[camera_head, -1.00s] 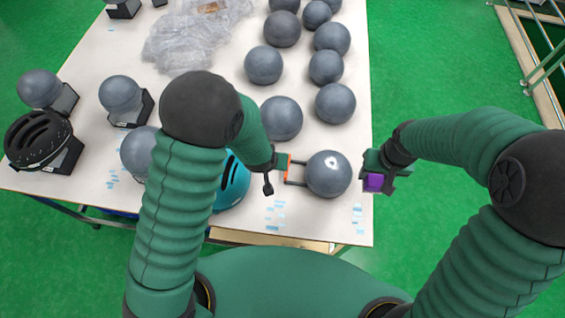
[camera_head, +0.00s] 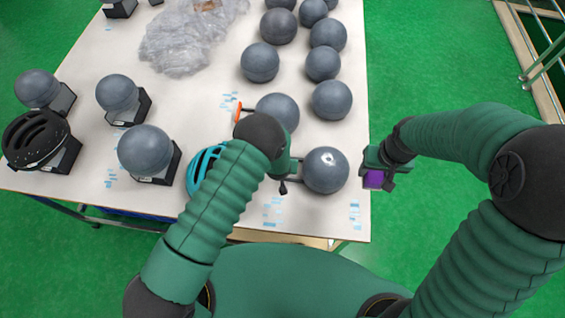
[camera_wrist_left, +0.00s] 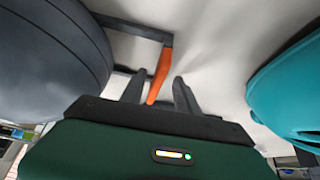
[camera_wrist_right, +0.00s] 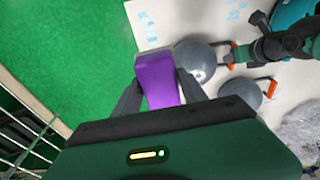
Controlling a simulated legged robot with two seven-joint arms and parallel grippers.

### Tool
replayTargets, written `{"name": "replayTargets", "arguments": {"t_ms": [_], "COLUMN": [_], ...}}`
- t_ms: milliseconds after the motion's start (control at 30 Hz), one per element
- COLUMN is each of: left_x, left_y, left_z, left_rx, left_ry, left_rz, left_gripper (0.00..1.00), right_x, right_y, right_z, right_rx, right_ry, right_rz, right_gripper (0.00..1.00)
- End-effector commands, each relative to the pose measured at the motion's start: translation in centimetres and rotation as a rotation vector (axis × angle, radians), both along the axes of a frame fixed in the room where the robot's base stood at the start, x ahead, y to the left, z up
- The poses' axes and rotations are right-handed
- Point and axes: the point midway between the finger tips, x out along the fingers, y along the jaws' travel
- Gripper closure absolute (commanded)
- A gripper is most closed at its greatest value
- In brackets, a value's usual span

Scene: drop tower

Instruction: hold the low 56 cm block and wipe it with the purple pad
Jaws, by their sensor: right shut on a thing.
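The nearest grey ball-shaped block (camera_head: 326,170) sits at the table's front right corner. It has a frame handle with an orange grip (camera_wrist_left: 160,72). My left gripper (camera_head: 287,172) is at the left side of this block. In the left wrist view its two fingers (camera_wrist_left: 158,90) stand apart with the orange grip between them; contact is not clear. My right gripper (camera_head: 376,182) is shut on the purple pad (camera_head: 373,179), just right of the table edge and apart from the block. The pad also shows between the fingers in the right wrist view (camera_wrist_right: 157,80).
A second grey ball (camera_head: 278,112) with an orange handle (camera_head: 238,112) is close behind. Several more balls stand further back. A teal helmet (camera_head: 201,170) is partly behind my left arm. Clear plastic (camera_head: 185,40) lies at the back.

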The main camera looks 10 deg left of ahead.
Motion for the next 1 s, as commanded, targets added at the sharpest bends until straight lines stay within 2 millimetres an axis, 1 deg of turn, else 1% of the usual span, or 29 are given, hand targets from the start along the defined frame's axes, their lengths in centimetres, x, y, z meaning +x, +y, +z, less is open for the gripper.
{"name": "replayTargets", "arguments": {"t_ms": [267, 500, 567, 1000], "left_x": [0.14, 0.14, 0.14, 0.15], "left_y": [0.15, 0.41, 0.35, 0.09], "left_z": [-0.24, -0.25, -0.24, -0.20], "left_rx": [-0.003, -0.005, -0.004, -0.003], "left_ry": [0.001, 0.001, 0.001, 0.001], "left_rz": [-0.001, -0.001, 0.000, -0.001], "left_gripper": [0.62, 0.94, 1.00, 1.00], "right_x": [0.04, 0.05, 0.05, 0.05], "right_y": [0.23, 0.51, 0.44, 0.20], "right_z": [0.03, 0.09, 0.08, 0.02], "right_rx": [-0.002, -0.005, -0.004, -0.002], "right_ry": [0.000, 0.000, 0.000, 0.000], "right_rz": [0.000, 0.000, 0.000, 0.000], "right_gripper": [0.83, 0.83, 0.83, 0.83]}}
